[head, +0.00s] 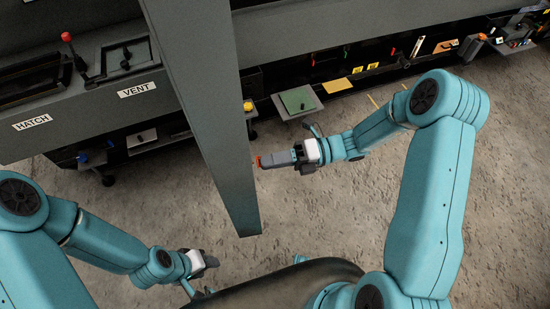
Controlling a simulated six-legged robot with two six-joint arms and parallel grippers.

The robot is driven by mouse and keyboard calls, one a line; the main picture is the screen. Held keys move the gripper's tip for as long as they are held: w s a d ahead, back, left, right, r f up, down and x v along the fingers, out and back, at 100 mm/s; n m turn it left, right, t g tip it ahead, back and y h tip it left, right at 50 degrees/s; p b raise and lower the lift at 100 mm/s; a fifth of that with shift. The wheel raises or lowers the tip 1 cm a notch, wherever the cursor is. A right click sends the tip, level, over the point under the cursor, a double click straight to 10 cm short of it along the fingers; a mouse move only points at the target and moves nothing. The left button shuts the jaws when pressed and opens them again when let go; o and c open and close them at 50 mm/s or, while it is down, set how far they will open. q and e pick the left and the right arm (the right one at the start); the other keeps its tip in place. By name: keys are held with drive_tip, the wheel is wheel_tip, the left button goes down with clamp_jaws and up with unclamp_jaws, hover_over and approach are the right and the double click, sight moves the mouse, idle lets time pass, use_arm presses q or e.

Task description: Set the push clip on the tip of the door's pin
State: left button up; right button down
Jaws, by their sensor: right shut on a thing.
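My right gripper (272,159) is in the middle of the view, pointing left, with its fingers closed. A small orange-red piece, which looks like the push clip (258,161), shows at its fingertips. The fingers hide part of it. A long dark grey panel (205,90), seemingly the door seen nearly edge-on, runs from the top down to the left of the gripper. The clip is close to the panel's right edge in the picture; I cannot tell whether they touch. I cannot make out the pin. My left gripper (212,262) is low, left of centre, and its fingers are too small to read.
A dark cabinet front at the upper left bears HATCH (32,122) and VENT (139,90) labels and a red-knobbed lever (72,52). A green plate (297,101) and a yellow knob (248,106) are beyond my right gripper. Bare concrete floor (330,215) lies below.

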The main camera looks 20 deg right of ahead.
drive_tip(key=shift+a, duration=0.55)
drive_tip(key=c, duration=1)
unclamp_jaws()
drive_tip(key=shift+d, duration=0.1)
drive_tip(key=d, duration=0.5)
drive_tip(key=s+d, duration=0.1)
drive_tip(key=d, duration=1)
drive_tip(key=shift+s, duration=0.4)
